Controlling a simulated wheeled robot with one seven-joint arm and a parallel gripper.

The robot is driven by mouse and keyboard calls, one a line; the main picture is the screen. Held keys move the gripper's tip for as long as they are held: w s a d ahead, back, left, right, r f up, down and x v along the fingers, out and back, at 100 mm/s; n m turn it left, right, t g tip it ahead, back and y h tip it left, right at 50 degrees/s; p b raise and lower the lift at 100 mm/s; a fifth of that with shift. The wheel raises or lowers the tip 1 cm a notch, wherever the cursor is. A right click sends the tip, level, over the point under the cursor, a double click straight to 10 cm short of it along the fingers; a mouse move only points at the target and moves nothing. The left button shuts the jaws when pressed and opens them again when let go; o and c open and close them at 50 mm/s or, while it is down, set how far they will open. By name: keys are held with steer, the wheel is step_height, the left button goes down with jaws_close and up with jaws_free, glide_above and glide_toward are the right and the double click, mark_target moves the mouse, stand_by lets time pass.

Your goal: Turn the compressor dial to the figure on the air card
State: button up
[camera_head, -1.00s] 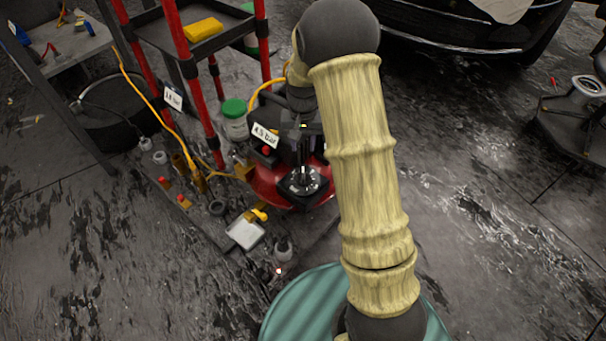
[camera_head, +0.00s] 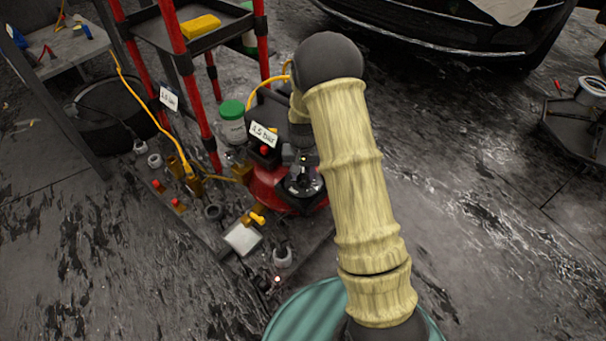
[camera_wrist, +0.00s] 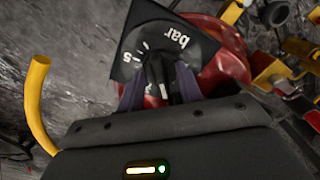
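The compressor dial (camera_wrist: 140,44) is a dark square plate with a white scale, the word "bar" and a figure 5, and it also shows in the head view (camera_head: 303,184). Its black knob (camera_wrist: 157,72) is between the two fingers of my gripper (camera_wrist: 158,88), which is shut on it. The fingers hide part of the scale, so I cannot read the setting. The red compressor (camera_head: 265,190) is under the dial, partly behind my arm. A white card (camera_head: 263,134) on the compressor seems to read "4.5 bar". Another card (camera_head: 168,98) hangs on the rack, its figure blurred.
The red-posted rack (camera_head: 188,75) stands behind at left. A green-lidded jar (camera_head: 232,122) is close beside the compressor.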

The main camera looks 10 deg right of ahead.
jaws_close()
steer(key=shift+r+n+p, duration=0.15)
steer(key=shift+n+p, duration=0.25)
steer(key=shift+p, duration=0.4)
steer(key=n+p, duration=0.2)
steer(key=p, duration=0.1)
steer(key=shift+d+r+n, duration=0.1)
steer(key=shift+r+n, duration=0.05)
steer(key=shift+n, duration=0.15)
steer(key=n+p, duration=0.3)
steer(key=shift+p, duration=0.35)
steer(key=shift+f+n+p, duration=0.25)
steer(key=shift+n+p, duration=0.35)
steer(key=shift+n, duration=0.1)
